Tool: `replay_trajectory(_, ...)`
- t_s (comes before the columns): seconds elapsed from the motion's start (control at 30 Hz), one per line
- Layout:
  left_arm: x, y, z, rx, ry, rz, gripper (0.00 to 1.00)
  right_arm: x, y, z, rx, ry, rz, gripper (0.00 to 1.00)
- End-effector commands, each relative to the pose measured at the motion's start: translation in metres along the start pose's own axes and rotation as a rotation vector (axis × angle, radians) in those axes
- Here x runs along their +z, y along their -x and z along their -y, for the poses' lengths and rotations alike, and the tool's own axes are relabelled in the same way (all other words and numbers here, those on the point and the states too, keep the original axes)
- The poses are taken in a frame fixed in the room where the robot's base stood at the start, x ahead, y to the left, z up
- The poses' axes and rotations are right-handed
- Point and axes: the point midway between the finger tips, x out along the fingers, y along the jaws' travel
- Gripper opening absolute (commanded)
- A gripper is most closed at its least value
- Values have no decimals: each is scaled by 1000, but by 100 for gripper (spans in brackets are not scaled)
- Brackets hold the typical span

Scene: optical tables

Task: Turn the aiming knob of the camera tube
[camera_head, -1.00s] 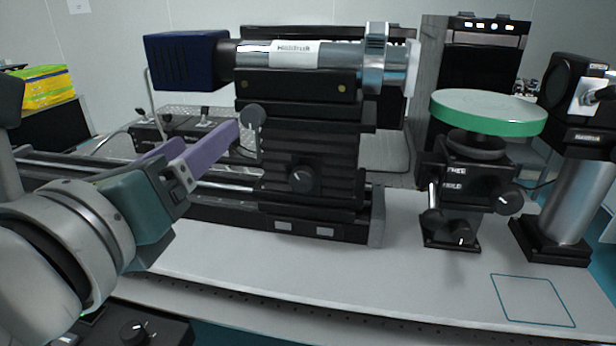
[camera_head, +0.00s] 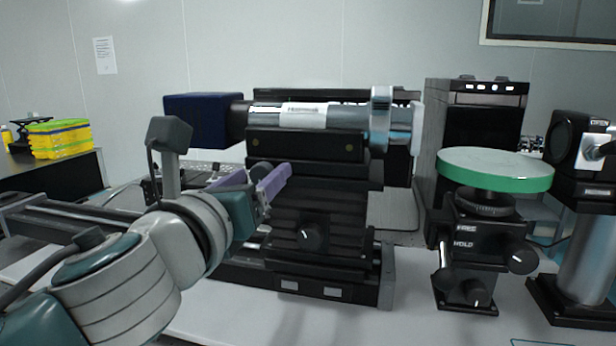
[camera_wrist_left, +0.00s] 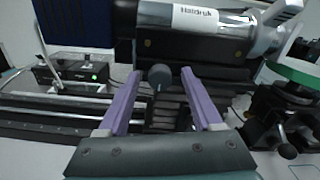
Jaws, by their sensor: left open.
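The camera tube (camera_head: 345,114), silver with a white label and a dark blue box at its left end, lies level on a black mount (camera_head: 320,190). A small dark round knob (camera_head: 260,170) sits at the mount's upper left, partly hidden by my fingers. My left gripper (camera_head: 266,174) is open, its purple fingers pointing at the mount. In the left wrist view the knob (camera_wrist_left: 159,75) appears between the fingertips; I cannot tell whether they touch it. Another black knob (camera_head: 310,235) with a white mark is on the mount's lower front. My right gripper is not in view.
A green-rimmed round platform (camera_head: 495,168) on a black stand with knobs is at right, beside a silver post (camera_head: 585,240). A black rail (camera_head: 75,225) runs left of the mount. Bare white tabletop (camera_head: 420,310) lies in front.

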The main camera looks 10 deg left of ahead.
Motion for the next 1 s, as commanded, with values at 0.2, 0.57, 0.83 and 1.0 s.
replay_trajectory(0.2,0,0,0,1,1,0,61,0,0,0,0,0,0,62)
replay_trajectory(0.57,0,0,0,1,1,0,21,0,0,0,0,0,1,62)
replay_trajectory(0.83,0,0,0,1,1,0,0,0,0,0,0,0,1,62)
replay_trajectory(1.0,0,0,0,1,2,0,0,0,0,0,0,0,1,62)
